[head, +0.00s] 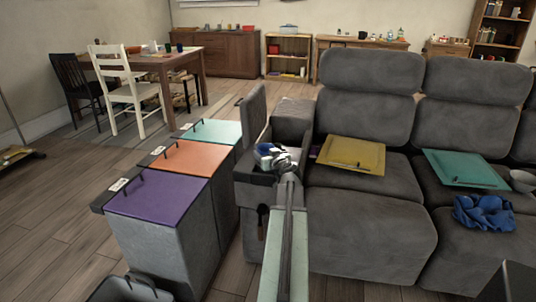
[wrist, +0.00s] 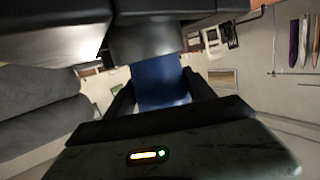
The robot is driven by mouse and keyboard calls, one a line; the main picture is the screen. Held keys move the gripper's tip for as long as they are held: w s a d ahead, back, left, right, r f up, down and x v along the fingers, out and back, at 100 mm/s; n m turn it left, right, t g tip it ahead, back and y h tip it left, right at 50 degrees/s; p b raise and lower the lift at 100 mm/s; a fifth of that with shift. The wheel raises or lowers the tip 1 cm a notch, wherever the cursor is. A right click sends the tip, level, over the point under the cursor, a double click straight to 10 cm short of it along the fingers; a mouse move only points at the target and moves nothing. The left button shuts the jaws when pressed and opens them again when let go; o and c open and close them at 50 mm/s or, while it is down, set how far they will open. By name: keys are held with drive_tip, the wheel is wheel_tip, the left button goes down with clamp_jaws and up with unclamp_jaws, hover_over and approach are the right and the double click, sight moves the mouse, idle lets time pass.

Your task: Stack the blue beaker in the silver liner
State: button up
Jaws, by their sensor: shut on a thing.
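My gripper (head: 283,164) is at the end of my outstretched arm, over the dark console top of the sofa's left armrest (head: 252,168). It is shut on the blue beaker (wrist: 161,83), which shows between the two dark fingers in the wrist view. In the head view a small patch of blue and white shows just left of the gripper, too small to tell apart. I cannot make out the silver liner for certain in either view. My arm and gripper hide part of the armrest top.
Three lidded bins, purple (head: 158,195), orange (head: 188,158) and teal (head: 213,132), stand left of the armrest. A yellow tray (head: 340,165), a green tray (head: 460,172) and a blue cloth (head: 484,213) lie on the sofa. Floor is open at far left.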

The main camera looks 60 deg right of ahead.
drive_tip(key=shift+f+b, duration=0.4)
drive_tip(key=shift+f, duration=0.1)
drive_tip(key=o, duration=1.4)
drive_tip(key=shift+c, duration=0.2)
